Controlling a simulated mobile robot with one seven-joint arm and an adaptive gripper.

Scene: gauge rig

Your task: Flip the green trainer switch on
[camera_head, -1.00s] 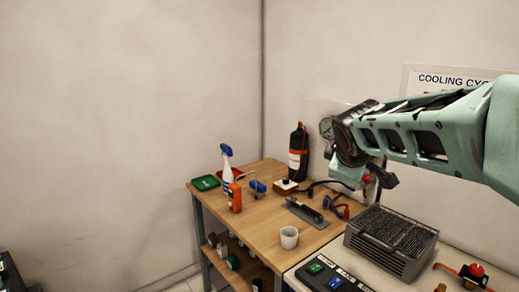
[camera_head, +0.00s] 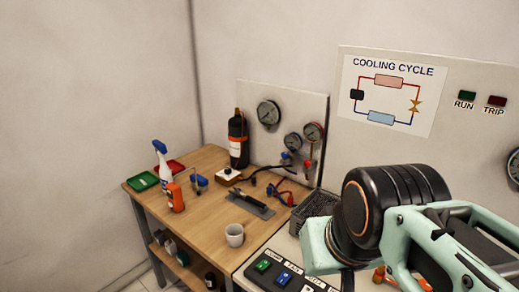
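The green switch (camera_head: 263,265) sits on a black, labelled control panel (camera_head: 272,284) at the bottom centre, left of a blue switch (camera_head: 284,279). I cannot tell which way the green switch is set. My arm's mint and black wrist fills the lower right, to the right of the panel. Of my gripper, only a dark piece (camera_head: 347,281) shows below the wrist at the bottom edge. Its fingers are hidden, so I cannot see whether it is open or shut. It is apart from the green switch, to its right.
A wooden bench (camera_head: 195,222) at left holds a white cup (camera_head: 234,235), a spray bottle (camera_head: 162,162) and an orange bottle (camera_head: 175,197). A grey finned unit (camera_head: 312,207) stands behind the panel. A board with gauges (camera_head: 268,114) and a COOLING CYCLE sign (camera_head: 388,96) stand behind.

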